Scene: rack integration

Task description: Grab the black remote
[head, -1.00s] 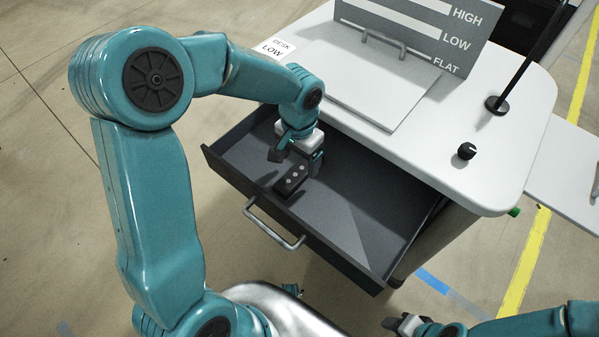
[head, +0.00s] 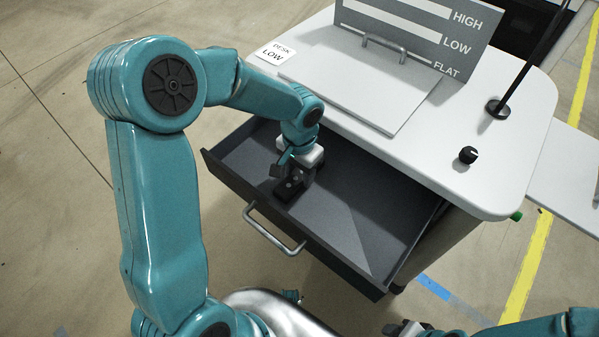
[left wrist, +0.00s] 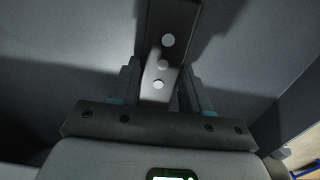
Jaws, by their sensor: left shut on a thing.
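The black remote (head: 287,192) lies in the open drawer (head: 365,215), near its front left part. In the left wrist view the remote (left wrist: 172,28) shows light round buttons and runs between my two fingers. My left gripper (head: 292,180) is down in the drawer and shut on the remote, with one finger on each side of it in the left wrist view (left wrist: 160,88). The gripper hides part of the remote in the head view. My right gripper (head: 405,328) shows only in part at the bottom edge, and its jaws are unclear.
The white desk top (head: 480,190) overhangs the back of the drawer. A grey panel (head: 415,30) marked HIGH, LOW and FLAT stands on it. A black knob (head: 468,155) and a pole base (head: 497,109) are at right. The drawer's right part is empty.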

